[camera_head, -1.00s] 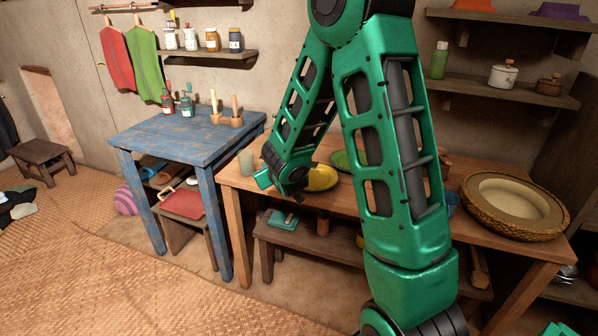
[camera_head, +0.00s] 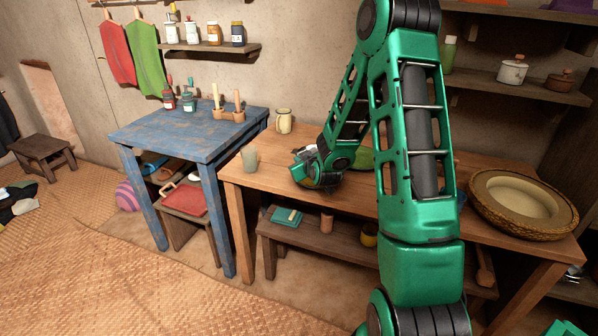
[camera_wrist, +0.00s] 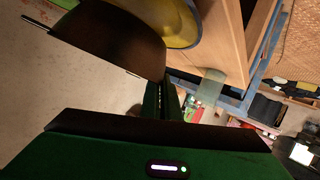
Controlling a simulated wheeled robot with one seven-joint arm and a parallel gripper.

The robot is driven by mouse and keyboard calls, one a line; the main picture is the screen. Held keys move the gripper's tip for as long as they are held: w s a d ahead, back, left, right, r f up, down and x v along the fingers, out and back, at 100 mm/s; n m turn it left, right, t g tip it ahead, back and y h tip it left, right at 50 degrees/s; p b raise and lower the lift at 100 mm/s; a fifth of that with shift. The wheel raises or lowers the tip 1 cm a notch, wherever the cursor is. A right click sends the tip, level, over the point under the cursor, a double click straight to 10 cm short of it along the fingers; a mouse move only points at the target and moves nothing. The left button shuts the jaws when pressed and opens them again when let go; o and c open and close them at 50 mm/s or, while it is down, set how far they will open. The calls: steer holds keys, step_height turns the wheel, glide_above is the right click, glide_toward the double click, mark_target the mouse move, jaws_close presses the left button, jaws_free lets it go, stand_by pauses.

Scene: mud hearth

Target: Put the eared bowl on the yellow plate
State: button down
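A dark brown curved piece, which I take to be the eared bowl (camera_wrist: 118,32), fills the upper left of the wrist view. Its lower edge runs down to my fingers. My gripper (camera_wrist: 163,98) has its green fingers close together at that edge, seemingly pinching it. The yellow plate (camera_wrist: 186,28) shows behind the bowl, partly covered by it. In the head view my gripper (camera_head: 312,170) is over the wooden table, in front of the yellow plate, which it mostly hides. The bowl cannot be made out clearly there.
On the wooden table (camera_head: 262,180) are a pale cup (camera_head: 249,158), a cream mug (camera_head: 284,121), a green plate (camera_head: 362,158) partly behind my arm, and a wide woven basket (camera_head: 545,222) at right. A blue table (camera_head: 185,135) stands at left.

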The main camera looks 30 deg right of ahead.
steer(key=shift+f, duration=2)
steer(key=c, duration=2)
jaws_free()
